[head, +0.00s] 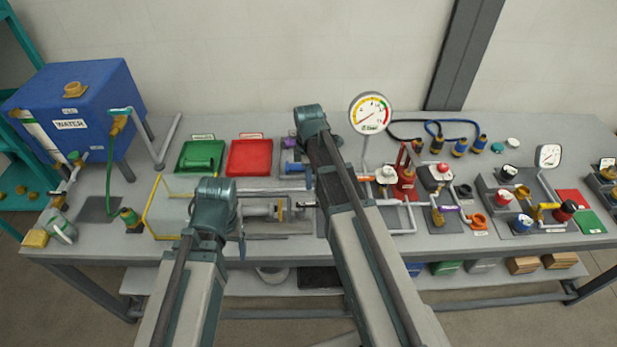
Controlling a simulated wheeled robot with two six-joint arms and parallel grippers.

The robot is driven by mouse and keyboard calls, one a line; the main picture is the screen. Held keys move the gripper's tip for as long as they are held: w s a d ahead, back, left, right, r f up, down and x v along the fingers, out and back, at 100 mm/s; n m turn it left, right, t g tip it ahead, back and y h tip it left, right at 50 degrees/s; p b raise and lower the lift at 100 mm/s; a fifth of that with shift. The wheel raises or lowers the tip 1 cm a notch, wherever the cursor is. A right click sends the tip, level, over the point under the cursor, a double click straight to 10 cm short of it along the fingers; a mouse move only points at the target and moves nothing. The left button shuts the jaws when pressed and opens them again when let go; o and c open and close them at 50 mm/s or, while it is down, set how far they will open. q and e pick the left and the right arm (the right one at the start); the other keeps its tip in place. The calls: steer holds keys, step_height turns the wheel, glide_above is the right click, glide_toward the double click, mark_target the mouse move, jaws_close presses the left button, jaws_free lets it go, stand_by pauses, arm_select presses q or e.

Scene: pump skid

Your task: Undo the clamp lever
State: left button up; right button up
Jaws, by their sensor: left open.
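A red upright piece (405,172) that looks like a clamp lever stands right of centre on the bench, below and right of the round gauge. I cannot tell for certain that it is the clamp lever. My left gripper (241,240) is open at the front of the bench, left of centre, near a horizontal metal pipe assembly (262,208). Its fingers are mostly hidden by its wrist. My right arm reaches over the middle of the bench, left of the red piece. Its wrist (311,120) hides its jaws. Neither gripper visibly touches the red piece.
A blue water tank (82,100) stands at the left. Green (200,157) and red (249,158) trays lie behind the left arm. A dial gauge (370,113) stands behind the red piece. Valves and fittings crowd the right side. A blue hose (420,137) lies at the back.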

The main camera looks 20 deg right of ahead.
arm_select(q)
step_height(320, 180, up, 3)
steer(key=shift+f+p, duration=0.2)
steer(key=shift+p, duration=0.6)
arm_select(e)
step_height(320, 180, up, 3)
steer(key=shift+f, duration=0.15)
steer(key=shift+f, duration=0.1)
